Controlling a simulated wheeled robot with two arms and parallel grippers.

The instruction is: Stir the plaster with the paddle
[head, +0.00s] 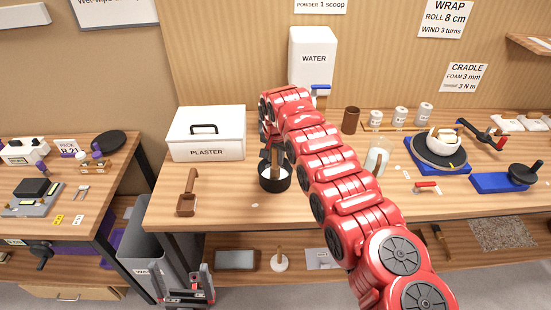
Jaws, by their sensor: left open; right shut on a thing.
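A black mixing bowl (275,186) with white plaster (272,173) in it stands near the front of the middle bench. My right arm reaches across the bench from the lower right. Its gripper (269,156) is just above the bowl and shut on the brown paddle (275,158), held roughly upright. The paddle's lower end is in the bowl; how deep it sits in the plaster is hard to tell. My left gripper (188,291) is low in front of the bench, open and empty.
A white PLASTER box (207,135) stands left of the bowl, with a wooden scoop (187,192) in front of it. A WATER container (312,60) stands behind my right arm. A glass jar (377,158) is to the right. The bench left of the bowl is fairly clear.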

